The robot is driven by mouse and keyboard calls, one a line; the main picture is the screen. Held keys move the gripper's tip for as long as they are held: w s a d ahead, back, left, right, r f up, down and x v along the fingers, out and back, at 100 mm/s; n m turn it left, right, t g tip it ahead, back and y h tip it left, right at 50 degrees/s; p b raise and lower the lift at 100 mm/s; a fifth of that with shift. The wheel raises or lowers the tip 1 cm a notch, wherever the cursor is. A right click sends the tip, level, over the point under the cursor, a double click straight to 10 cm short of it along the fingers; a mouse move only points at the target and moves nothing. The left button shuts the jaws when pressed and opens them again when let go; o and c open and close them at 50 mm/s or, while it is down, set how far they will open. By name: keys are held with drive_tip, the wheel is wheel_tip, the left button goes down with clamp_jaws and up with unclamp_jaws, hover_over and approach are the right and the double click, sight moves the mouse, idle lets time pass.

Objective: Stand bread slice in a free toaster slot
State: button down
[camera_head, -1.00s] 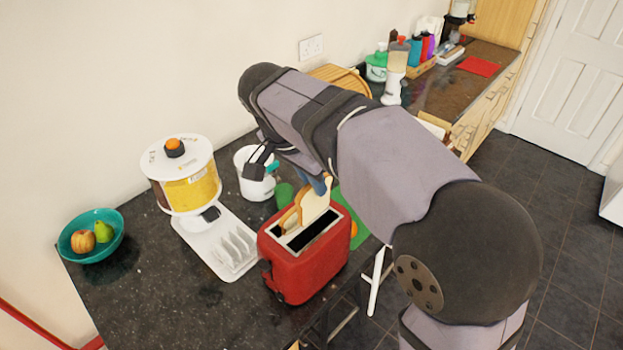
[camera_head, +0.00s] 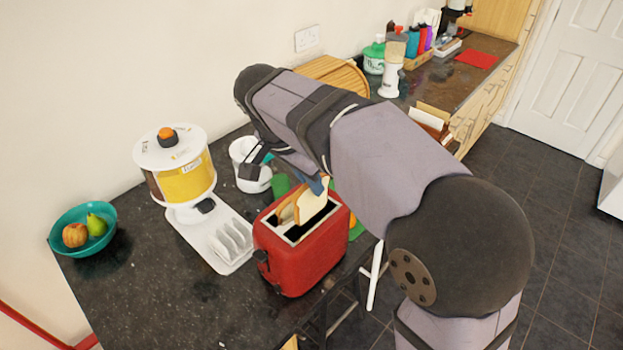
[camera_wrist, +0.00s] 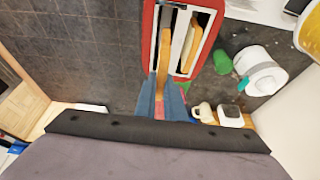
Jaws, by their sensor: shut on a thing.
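The red toaster (camera_head: 300,255) stands on the dark counter with its two long slots facing up. My gripper (camera_head: 317,186) is shut on a bread slice (camera_head: 310,204) and holds it upright above the back part of the toaster. In the wrist view the held slice (camera_wrist: 164,62) lies between my blue fingers (camera_wrist: 162,97), edge-on, over or close to the left slot (camera_wrist: 181,18). I cannot tell whether its lower edge is inside the slot. Another bread slice (camera_head: 287,213) stands in the other slot and also shows in the wrist view (camera_wrist: 189,50).
A white rack (camera_head: 232,243) stands left of the toaster, by a yellow-bodied dispenser (camera_head: 183,180). A white jug (camera_head: 250,172) and a green object (camera_head: 281,186) are behind the toaster. A teal fruit bowl (camera_head: 75,240) is at far left. The front counter is clear.

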sight(316, 212)
drive_tip(key=shift+f+b, duration=2.75)
drive_tip(key=shift+f, duration=0.8)
drive_tip(key=c, duration=1.8)
unclamp_jaws()
drive_tip(key=shift+o, duration=0.2)
drive_tip(key=shift+r, duration=0.1)
drive_tip(key=shift+r+p, duration=3.3)
drive_tip(key=shift+r, duration=0.65)
